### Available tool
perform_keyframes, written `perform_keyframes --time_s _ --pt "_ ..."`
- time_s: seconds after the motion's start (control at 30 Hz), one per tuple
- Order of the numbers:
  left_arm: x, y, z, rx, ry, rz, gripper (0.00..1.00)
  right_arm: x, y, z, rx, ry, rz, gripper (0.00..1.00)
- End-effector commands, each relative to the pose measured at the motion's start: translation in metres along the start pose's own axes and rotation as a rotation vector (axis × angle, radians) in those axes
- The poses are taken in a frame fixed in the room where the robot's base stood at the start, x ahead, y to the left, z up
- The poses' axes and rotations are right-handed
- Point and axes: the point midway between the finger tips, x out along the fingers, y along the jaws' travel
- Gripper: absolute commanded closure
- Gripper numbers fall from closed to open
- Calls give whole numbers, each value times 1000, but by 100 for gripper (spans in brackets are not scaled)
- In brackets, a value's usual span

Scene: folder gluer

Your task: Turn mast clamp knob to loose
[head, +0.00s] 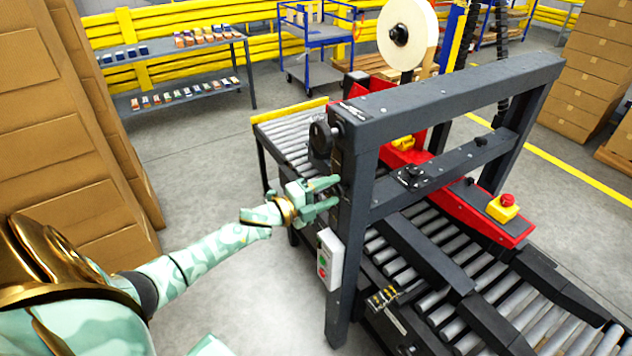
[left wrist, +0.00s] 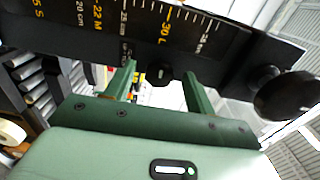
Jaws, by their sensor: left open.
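A small black knob (left wrist: 163,77) sits on the dark mast (left wrist: 225,43), just below its printed scale, in the left wrist view. I take it for the mast clamp knob. My left gripper (left wrist: 160,70) is open, with one green finger on each side of this knob. Whether the fingers touch it I cannot tell. In the head view my left gripper (head: 327,193) reaches the near post of the machine's dark frame (head: 357,190), and the knob is hidden there. My right gripper is not in view.
A larger black hand knob (head: 322,137) is above the gripper. It also shows in the left wrist view (left wrist: 285,93). A switch box (head: 329,260) with red and green buttons is below. Roller conveyors (head: 285,145) run through the frame. Stacked cartons (head: 60,130) stand left.

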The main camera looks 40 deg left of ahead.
Motion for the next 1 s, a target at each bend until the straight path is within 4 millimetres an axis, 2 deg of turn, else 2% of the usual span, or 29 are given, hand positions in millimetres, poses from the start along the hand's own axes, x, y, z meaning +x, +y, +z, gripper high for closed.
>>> perform_keyframes --time_s 0.17,0.4,0.6,0.8,1.0 --pt "-27 2 0 1 1 4 45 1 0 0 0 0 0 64" --pt "-94 3 0 -1 -1 6 45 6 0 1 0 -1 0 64" --pt "-138 2 1 0 -1 3 45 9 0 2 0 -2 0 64" --pt "-159 1 1 0 -1 1 45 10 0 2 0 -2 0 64" --pt "-162 0 1 0 -1 -1 45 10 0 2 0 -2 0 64"
